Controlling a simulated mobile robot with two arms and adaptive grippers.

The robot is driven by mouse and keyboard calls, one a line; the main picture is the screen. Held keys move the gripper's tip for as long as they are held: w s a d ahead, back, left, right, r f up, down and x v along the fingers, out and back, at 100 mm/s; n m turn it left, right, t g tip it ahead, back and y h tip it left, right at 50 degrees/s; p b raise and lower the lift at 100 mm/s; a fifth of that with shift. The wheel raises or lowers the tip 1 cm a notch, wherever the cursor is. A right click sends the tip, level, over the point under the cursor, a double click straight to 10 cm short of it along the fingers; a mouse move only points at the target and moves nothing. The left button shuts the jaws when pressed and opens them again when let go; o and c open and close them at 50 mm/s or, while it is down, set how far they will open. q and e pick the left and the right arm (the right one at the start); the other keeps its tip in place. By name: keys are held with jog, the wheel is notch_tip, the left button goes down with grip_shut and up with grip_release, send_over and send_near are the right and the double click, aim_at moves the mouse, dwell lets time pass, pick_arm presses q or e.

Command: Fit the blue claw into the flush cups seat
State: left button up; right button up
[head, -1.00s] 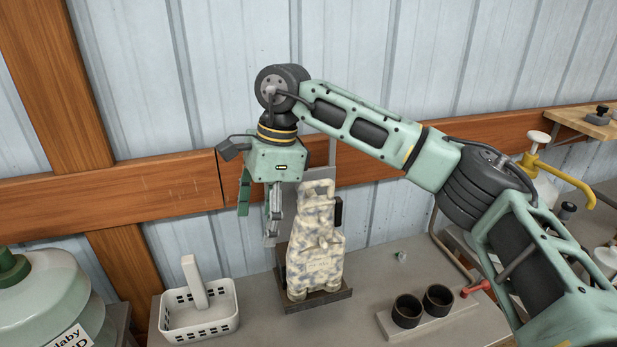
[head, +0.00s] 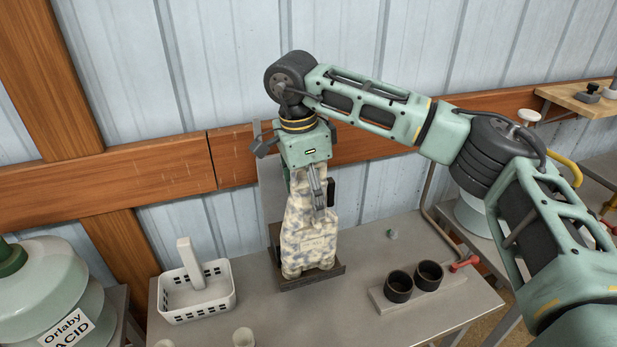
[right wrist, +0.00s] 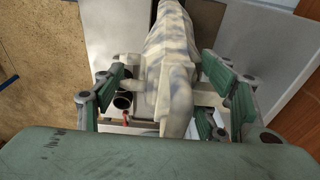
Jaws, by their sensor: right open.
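A tall cream piece with blue mottling (head: 311,243) stands upright on a dark base with a grey back plate; it is the only bluish piece I see, and I cannot tell whether it is the claw. In the right wrist view its upper part (right wrist: 178,65) lies between the open fingers of my right gripper (right wrist: 165,80). In the head view my right gripper (head: 308,188) is over its top; contact is unclear. Two dark round cups (head: 399,287) (head: 429,275) sit on a grey block (head: 385,304) to the right. My left gripper is out of view.
A white perforated basket (head: 197,309) stands on the grey table (head: 350,320) at left. A labelled acid container (head: 45,290) stands far left. A red-handled part (head: 462,263) lies beside the cup block.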

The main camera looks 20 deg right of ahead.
jog(key=shift+f, duration=0.1)
jog(key=c, duration=1.3)
jog(key=o, duration=1.2)
jog(key=shift+c, duration=0.2)
jog(key=shift+s, duration=0.1)
grip_shut()
jog(key=shift+r, duration=0.4)
jog(key=shift+r+p, duration=0.25)
jog(key=shift+p, duration=0.05)
